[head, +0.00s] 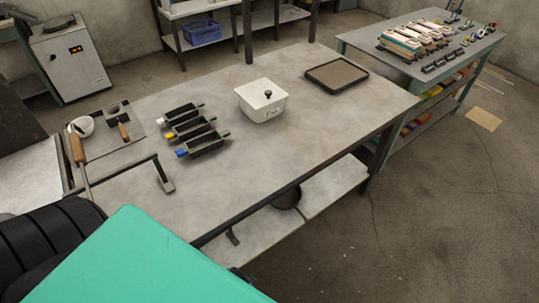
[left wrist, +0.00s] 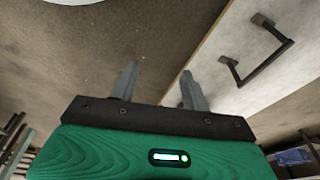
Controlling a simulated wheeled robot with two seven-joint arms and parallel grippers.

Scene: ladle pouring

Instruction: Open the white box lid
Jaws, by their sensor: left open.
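The white box (head: 262,108) stands upright on the worktable, right of its middle in the head view. Its white lid (head: 262,90) with a dark knob (head: 268,94) sits on top, and the box looks closed. My left gripper (left wrist: 159,82) shows in the left wrist view with its two grey fingers apart and nothing between them. It is well away from the box, with floor and the table's edge behind it. My teal arm shell fills the lower left of the head view and hides part of the table. My right gripper is in neither view.
Three dark moulds (head: 187,130) lie left of the box, and a dark tray (head: 337,75) lies to its right. A ladle (head: 78,152) and a white bowl (head: 82,126) are at the far left. A dark bar handle (head: 166,178) is near. The table's front middle is clear.

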